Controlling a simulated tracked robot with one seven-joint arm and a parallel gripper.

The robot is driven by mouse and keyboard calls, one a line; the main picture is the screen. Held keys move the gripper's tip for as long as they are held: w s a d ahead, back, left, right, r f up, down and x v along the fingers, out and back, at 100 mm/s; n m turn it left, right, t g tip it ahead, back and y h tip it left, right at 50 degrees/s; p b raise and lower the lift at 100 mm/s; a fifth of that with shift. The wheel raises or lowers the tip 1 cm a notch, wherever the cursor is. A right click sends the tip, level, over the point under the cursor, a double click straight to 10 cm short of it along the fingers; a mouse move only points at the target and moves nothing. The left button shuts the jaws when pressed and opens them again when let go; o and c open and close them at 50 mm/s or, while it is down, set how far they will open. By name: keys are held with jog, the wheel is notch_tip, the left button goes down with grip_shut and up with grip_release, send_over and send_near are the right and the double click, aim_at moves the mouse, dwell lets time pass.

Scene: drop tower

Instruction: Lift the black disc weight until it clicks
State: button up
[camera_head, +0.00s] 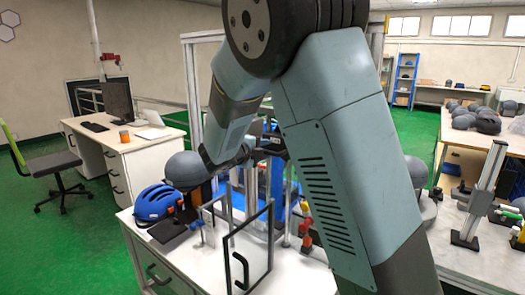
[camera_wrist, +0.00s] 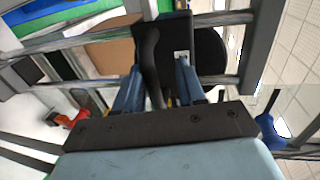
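In the wrist view, the two blue-grey fingers of my gripper (camera_wrist: 158,64) stand apart, with a dark curved piece (camera_wrist: 150,55) between their tips. A black rounded shape (camera_wrist: 212,52), perhaps the black disc weight, lies just right of the right finger, behind a black block with a small pale label. I cannot tell whether the fingers touch or grip any of these. In the head view, my arm covers most of the drop tower (camera_head: 190,90); my gripper is at its rails, mostly hidden, and the disc cannot be made out.
A clear door with a black handle (camera_head: 241,268) stands in front. A desk with a monitor (camera_head: 117,100) is at left.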

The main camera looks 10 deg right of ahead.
jog(key=v, duration=1.2)
jog(key=shift+s+a, duration=0.25)
jog(key=shift+a, duration=0.05)
jog(key=s+d+m+g+y, duration=0.2)
jog(key=s+d+m+g, duration=0.3)
jog(key=d+m, duration=0.5)
jog(key=s+d+m+g+y, duration=0.2)
jog(key=s+d+m, duration=0.5)
jog(key=d+m, duration=0.25)
jog(key=s+r+m+t+y, duration=0.1)
jog(key=s+m+y, duration=0.6)
jog(key=s+m, duration=0.9)
jog(key=m, duration=0.9)
jog(key=shift+s+d+r+t, duration=0.15)
jog(key=shift+d+r+t, duration=0.15)
jog(key=shift+d+r, duration=0.05)
jog(key=shift+m, duration=0.25)
jog(key=shift+c, duration=0.4)
